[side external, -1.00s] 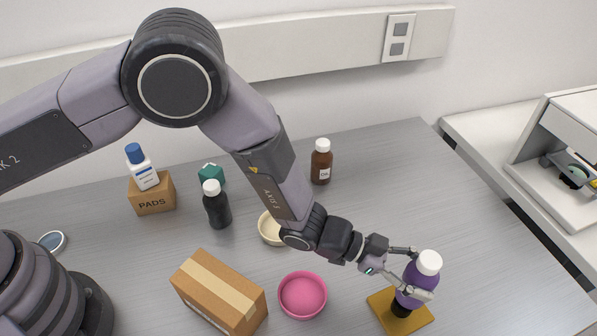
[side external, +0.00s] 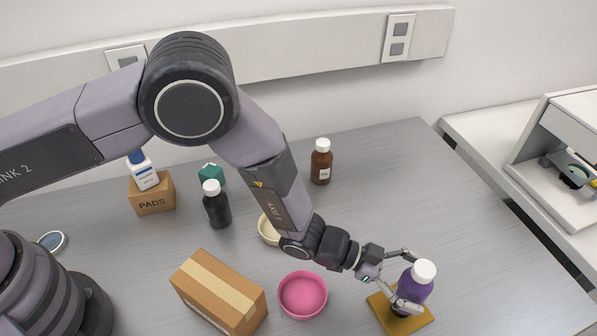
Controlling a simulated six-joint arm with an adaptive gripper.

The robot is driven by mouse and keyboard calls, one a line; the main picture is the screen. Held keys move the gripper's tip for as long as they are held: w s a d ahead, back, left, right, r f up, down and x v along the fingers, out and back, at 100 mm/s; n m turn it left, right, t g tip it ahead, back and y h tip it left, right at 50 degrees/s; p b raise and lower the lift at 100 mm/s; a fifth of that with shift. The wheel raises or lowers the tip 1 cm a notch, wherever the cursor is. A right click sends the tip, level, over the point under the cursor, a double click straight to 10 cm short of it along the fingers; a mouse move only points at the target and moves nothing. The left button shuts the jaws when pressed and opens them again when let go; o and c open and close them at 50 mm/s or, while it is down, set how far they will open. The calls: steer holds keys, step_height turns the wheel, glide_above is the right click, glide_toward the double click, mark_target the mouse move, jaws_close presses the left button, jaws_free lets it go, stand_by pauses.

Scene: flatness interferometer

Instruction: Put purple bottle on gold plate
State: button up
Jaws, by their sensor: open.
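The purple bottle (side external: 414,284) with a white cap stands upright on the gold plate (side external: 389,317) at the lower right. The plate is a flat square on the grey table. My gripper (side external: 408,279) is open, with one finger on the far side of the bottle and the other across its near side. I cannot tell whether either finger touches the bottle. The bottle's base is partly hidden by the near finger.
A pink bowl (side external: 303,295) and a cardboard box (side external: 219,291) lie left of the plate. A cream bowl (side external: 268,230) is partly behind my arm. A black bottle (side external: 217,205), a brown bottle (side external: 321,162) and a PADS box (side external: 152,195) stand farther back. The table's right side is clear.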

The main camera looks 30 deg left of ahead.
steer(key=shift+r, duration=0.2)
steer(key=v, duration=1.1)
steer(key=w+a+r+n+t+y, duration=0.3)
steer(key=w+a+r+t+y, duration=0.2)
steer(key=w+a+r, duration=0.65)
steer(key=s+a+r+n+t+y, duration=0.15)
steer(key=a+r+n+y, duration=0.25)
steer(key=a+r, duration=0.7)
steer(key=s+a+r+n+y, duration=0.2)
steer(key=s+a+r, duration=0.1)
steer(key=s+a, duration=0.3)
steer(key=s+a+r+n+y, duration=0.3)
steer(key=a, duration=0.5)
steer(key=s+a+n+g, duration=0.1)
steer(key=s+a+n, duration=0.1)
steer(key=s, duration=0.6)
steer(key=s+a+n+g, duration=0.1)
steer(key=s+a+g, duration=0.1)
steer(key=s, duration=0.7)
steer(key=shift+s+a+n, duration=0.25)
steer(key=shift+a+n, duration=0.15)
steer(key=shift+a, duration=0.3)
